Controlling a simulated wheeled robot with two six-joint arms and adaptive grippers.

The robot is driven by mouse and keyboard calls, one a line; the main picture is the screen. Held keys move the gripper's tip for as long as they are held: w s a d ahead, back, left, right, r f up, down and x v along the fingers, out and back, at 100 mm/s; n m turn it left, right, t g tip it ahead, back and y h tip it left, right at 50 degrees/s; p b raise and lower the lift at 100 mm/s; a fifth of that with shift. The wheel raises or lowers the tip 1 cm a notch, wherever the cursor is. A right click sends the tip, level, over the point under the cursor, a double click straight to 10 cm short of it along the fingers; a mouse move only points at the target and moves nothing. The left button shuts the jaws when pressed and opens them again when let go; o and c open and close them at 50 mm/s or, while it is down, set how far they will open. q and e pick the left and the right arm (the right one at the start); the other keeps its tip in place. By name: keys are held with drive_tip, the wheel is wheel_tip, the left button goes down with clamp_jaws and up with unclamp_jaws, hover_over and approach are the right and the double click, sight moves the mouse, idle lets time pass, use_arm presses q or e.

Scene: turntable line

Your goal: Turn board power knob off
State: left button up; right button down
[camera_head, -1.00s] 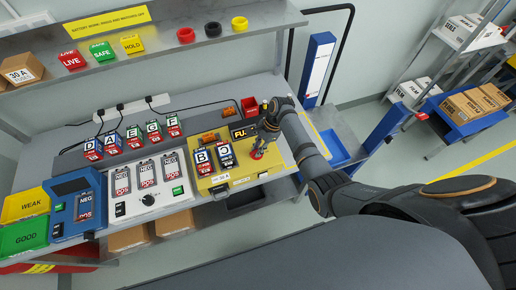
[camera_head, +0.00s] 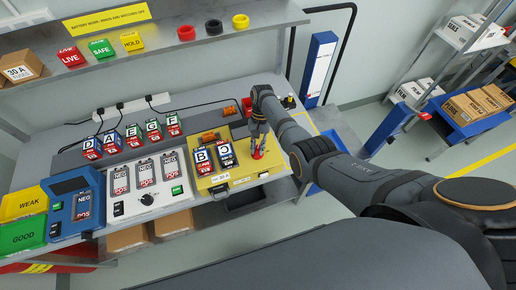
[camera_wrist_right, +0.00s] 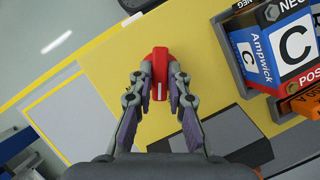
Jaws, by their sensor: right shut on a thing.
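The yellow board (camera_head: 238,183) lies on the bench, with battery B (camera_head: 203,162) and battery C (camera_head: 228,158) side by side in it. The red power knob (camera_head: 258,155) is near the board's right end. My right gripper (camera_head: 257,148) comes down onto the knob from above. In the right wrist view the red knob (camera_wrist_right: 160,58) sits between the two fingertips (camera_wrist_right: 160,84), which are shut on its sides. It bears a pale mark. Part of the knob is hidden by the fingers. My left gripper is not in view.
A white charger (camera_head: 150,198) with several batteries and a black dial stands left of the board, then a blue tester (camera_head: 72,210). Battery C (camera_wrist_right: 290,45) stands close to my right gripper. A shelf (camera_head: 190,48) runs above the bench.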

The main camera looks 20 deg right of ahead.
drive_tip(key=n, duration=0.1)
drive_tip(key=n+h, duration=0.1)
drive_tip(key=shift+w+r+n, duration=0.2)
drive_tip(key=shift+w+n, duration=0.05)
drive_tip(key=shift+n, duration=0.05)
drive_tip(key=shift+a+n+h+b, duration=0.1)
drive_tip(key=shift+n+h+b, duration=0.35)
drive_tip(key=shift+n, duration=1.15)
drive_tip(key=shift+r+h, duration=0.1)
drive_tip(key=shift+h, duration=0.15)
drive_tip(key=c, duration=1.4)
unclamp_jaws()
drive_tip(key=shift+o, duration=0.5)
drive_tip(key=shift+s, duration=0.15)
